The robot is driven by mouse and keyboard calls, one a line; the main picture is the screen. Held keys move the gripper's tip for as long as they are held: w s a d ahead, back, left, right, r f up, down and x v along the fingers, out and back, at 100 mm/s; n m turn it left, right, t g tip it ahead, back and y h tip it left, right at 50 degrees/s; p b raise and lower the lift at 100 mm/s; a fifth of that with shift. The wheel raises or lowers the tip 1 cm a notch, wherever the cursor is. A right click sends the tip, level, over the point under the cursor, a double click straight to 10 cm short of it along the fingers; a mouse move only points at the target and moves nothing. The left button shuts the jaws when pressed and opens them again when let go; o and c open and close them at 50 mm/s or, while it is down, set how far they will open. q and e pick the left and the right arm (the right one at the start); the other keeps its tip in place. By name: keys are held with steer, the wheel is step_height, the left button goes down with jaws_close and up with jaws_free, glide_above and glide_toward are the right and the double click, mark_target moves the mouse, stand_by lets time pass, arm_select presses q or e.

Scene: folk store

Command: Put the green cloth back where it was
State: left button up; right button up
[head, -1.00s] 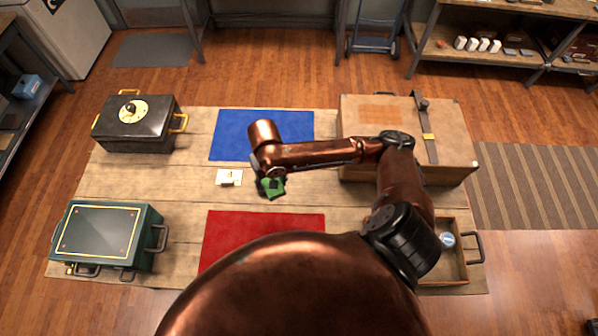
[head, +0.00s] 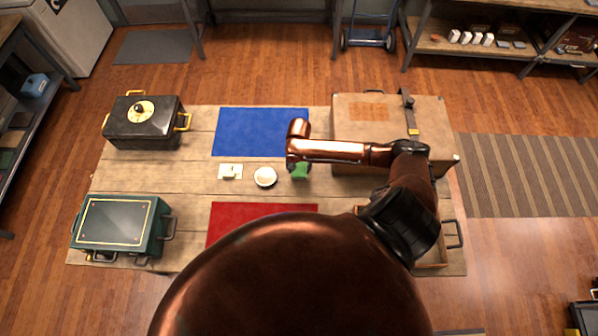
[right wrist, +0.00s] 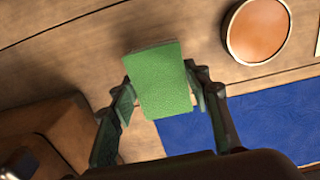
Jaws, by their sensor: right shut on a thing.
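The green cloth (head: 300,171) is a small, flat green piece held above the wooden table, left of the large tan box. My right gripper (right wrist: 160,95) is shut on it. In the right wrist view the cloth (right wrist: 160,78) sits between the two fingers, and bare wood and part of the blue mat (right wrist: 240,125) show beyond it. In the head view my arm hides most of the gripper. I cannot tell how high the cloth is above the table. My left gripper is not in view.
A round pale-rimmed dish (head: 265,177) and a white card (head: 230,172) lie left of the cloth. The tan box (head: 350,105), a red mat (head: 235,215), a black case (head: 145,125) and a green case (head: 110,220) surround them.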

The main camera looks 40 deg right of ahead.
mark_target(299, 172)
step_height(299, 172, down, 4)
steer(key=shift+s+r, duration=0.1)
steer(key=shift+r, duration=0.15)
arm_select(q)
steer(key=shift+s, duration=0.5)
arm_select(e)
steer(key=shift+f, duration=0.15)
steer(key=o, duration=1.2)
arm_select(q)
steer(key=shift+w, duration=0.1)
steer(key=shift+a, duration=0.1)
arm_select(e)
step_height(299, 172, up, 12)
steer(key=shift+r, duration=0.2)
